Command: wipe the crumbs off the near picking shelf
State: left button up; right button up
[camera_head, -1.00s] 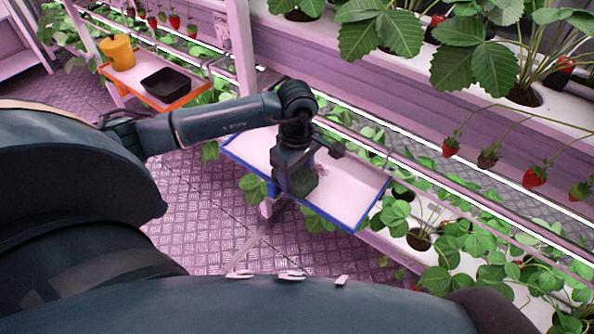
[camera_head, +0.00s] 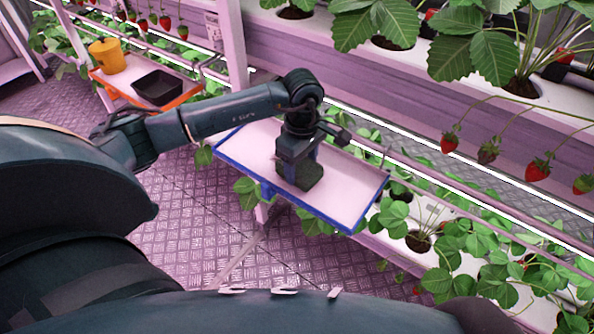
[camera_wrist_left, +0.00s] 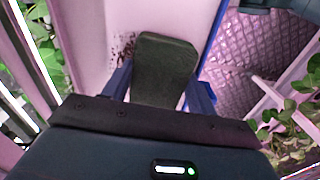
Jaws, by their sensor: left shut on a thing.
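The near picking shelf (camera_head: 345,198) is a pale pink tray with a blue rim, in the middle of the head view. My left gripper (camera_head: 299,160) is over its middle, shut on a dark green block-like sponge (camera_head: 302,177). The sponge is low at the shelf surface; I cannot tell for sure whether it touches. In the left wrist view the sponge (camera_wrist_left: 165,65) sits between the blue fingers of my left gripper (camera_wrist_left: 160,95). Dark crumbs (camera_wrist_left: 122,48) lie on the shelf just left of it. No crumbs can be made out in the head view. My right gripper is not in view.
An orange-rimmed shelf (camera_head: 145,104) at the upper left holds a yellow pot (camera_head: 107,57) and a black tray (camera_head: 158,86). Strawberry plants (camera_head: 455,245) and rack rails crowd the right side and the area behind the shelf. Patterned metal floor (camera_head: 190,215) is open at the left.

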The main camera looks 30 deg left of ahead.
aim_at(318, 160)
pick_arm(q)
jog(key=shift+w+f+b, duration=0.2)
jog(key=shift+w+b, duration=0.5)
jog(key=shift+w, duration=0.1)
jog(key=shift+w+d+b, duration=0.15)
jog(key=shift+w+b, duration=0.4)
jog(key=shift+w, duration=0.4)
jog(key=shift+w+f+b, duration=0.15)
jog(key=shift+w+b, duration=0.55)
jog(key=shift+w, duration=0.15)
jog(key=shift+w+d+b, duration=0.1)
jog(key=shift+w+b, duration=0.45)
jog(key=shift+w, duration=0.4)
jog(key=shift+w+a+f+b, duration=0.1)
jog(key=shift+a+b, duration=0.3)
jog(key=shift+a, duration=1.1)
jog(key=shift+s+a+p, duration=0.1)
jog(key=shift+s+p, duration=0.35)
jog(key=shift+s, duration=0.3)
jog(key=shift+s+a+f+p, duration=0.15)
jog(key=shift+s+p, duration=0.4)
jog(key=shift+s, duration=1.3)
jog(key=shift+s+f, duration=0.2)
jog(key=shift+s, duration=1)
